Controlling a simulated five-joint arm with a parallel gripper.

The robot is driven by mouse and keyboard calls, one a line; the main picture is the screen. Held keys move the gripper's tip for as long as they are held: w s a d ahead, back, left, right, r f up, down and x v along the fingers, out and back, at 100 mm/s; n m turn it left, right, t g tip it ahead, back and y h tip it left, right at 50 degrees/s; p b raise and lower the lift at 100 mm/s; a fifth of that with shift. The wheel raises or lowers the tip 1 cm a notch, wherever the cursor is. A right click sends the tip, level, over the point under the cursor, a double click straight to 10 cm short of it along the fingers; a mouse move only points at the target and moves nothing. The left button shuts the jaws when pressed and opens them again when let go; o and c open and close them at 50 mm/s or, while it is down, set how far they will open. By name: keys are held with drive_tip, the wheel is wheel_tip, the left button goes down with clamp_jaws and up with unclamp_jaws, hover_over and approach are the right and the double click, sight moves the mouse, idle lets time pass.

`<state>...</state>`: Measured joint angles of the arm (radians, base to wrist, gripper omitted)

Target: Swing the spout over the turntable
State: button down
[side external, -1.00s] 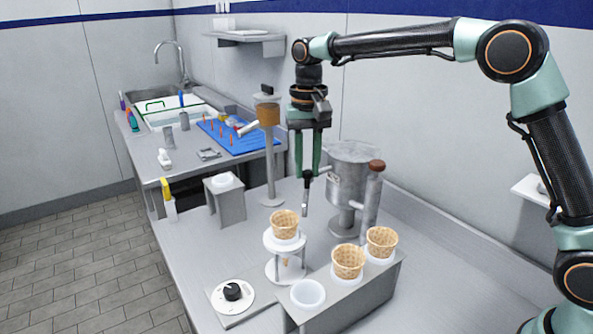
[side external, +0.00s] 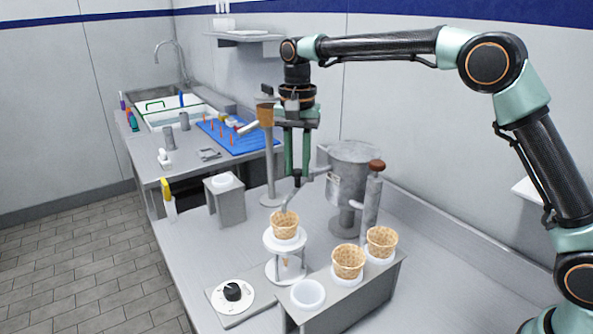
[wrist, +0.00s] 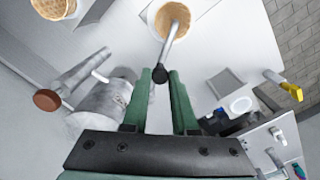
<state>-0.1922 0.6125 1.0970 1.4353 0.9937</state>
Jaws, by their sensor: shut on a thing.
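The grey spout (side external: 290,196) comes off the metal pot (side external: 347,178) and bends down. Its tip is over the waffle cone (side external: 285,225), which stands in the white turntable (side external: 271,244). In the wrist view the spout (wrist: 169,40) crosses above the cone's mouth (wrist: 182,13). My gripper (side external: 297,181) is shut on the spout's black knob (wrist: 160,74), which shows between the fingers in the wrist view. I cannot tell how high the tip is above the cone.
Two waffle cones (side external: 348,262) (side external: 381,243) and an empty white cup (side external: 308,293) stand on a grey rack (side external: 360,300). A black dial (side external: 232,292) is at front left. A tall post (side external: 268,165) stands behind left of the turntable. A brown-capped cylinder (side external: 372,200) is beside the pot.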

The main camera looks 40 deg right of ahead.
sight(296, 170)
drive_tip(key=shift+w+r, duration=0.1)
drive_tip(key=c, duration=0.7)
unclamp_jaws()
drive_tip(key=shift+r, duration=5.95)
drive_tip(key=shift+r, duration=0.1)
